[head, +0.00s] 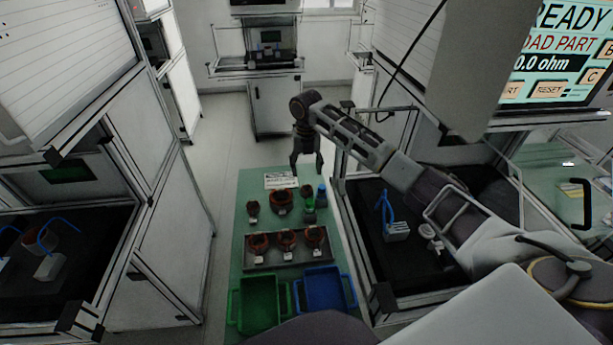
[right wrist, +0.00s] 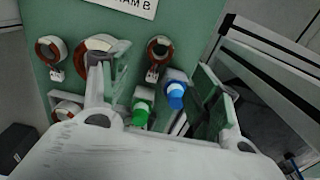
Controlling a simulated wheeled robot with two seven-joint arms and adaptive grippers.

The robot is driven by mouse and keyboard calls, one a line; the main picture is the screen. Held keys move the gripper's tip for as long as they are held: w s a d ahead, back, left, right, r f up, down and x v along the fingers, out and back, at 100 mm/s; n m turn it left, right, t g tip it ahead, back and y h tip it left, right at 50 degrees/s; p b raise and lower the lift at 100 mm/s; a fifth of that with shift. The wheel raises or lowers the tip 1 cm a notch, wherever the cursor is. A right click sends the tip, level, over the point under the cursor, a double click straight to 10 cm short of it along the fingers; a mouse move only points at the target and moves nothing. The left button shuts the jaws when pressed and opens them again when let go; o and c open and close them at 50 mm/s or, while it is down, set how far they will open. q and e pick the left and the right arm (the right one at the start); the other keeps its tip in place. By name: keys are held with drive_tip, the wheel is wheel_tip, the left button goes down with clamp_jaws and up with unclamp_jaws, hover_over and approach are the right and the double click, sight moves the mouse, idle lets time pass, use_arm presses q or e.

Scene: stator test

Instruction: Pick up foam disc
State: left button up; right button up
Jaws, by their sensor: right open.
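I cannot make out a foam disc in either view. My right gripper (head: 306,168) is open and points down above the far end of the green table (head: 246,184). In the right wrist view its fingers (right wrist: 150,72) are spread apart with nothing held between them. Below and beyond them are copper-wound stator rings, a green-capped bottle (right wrist: 141,112) and a blue-capped bottle (right wrist: 176,95). The left finger overlaps the larger ring (right wrist: 92,45) in that view. My left gripper is not in view.
A tray (head: 287,265) with three wound rings stands mid-table. A green bin (head: 259,303) and a blue bin (head: 324,290) are at the near end. A white label (head: 281,180) lies at the far end. Framed test stations flank the table closely on the right.

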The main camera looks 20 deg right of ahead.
drive_tip(key=shift+r, duration=1.45)
drive_tip(key=shift+o, duration=0.5)
drive_tip(key=shift+d, duration=0.1)
